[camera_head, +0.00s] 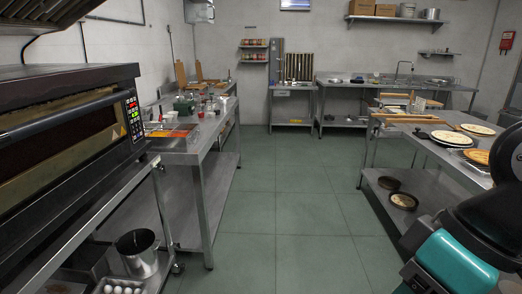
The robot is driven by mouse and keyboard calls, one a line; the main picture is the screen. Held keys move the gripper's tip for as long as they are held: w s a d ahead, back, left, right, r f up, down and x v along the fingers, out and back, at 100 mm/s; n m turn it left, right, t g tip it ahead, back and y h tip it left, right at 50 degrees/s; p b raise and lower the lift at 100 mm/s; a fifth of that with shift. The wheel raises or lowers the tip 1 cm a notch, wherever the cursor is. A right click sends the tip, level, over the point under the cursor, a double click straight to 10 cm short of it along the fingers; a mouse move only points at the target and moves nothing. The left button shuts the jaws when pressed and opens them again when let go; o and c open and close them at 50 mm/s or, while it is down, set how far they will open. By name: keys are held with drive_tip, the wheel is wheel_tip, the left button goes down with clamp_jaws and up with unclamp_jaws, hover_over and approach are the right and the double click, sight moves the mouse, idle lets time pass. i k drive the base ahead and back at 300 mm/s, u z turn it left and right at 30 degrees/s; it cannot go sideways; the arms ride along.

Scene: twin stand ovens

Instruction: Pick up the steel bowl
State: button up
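I cannot pick out a steel bowl for certain. The clearest steel vessel is a tall round steel container (138,252) on the low shelf under the oven at the lower left. Small metal vessels (408,11) stand on the high wall shelf at the back right, too small to tell their shape. Black and teal links of my arm fill the lower right corner. My gripper is out of view.
An oven (68,140) stands at the left, beside a steel prep table (178,146) with toppings and bottles. A right table holds pizzas (452,137), with round pans (403,201) on its lower shelf. The tiled floor (288,215) between is clear.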

sight(223, 100)
drive_tip(key=i, duration=8.35)
drive_tip(key=u, duration=3.55)
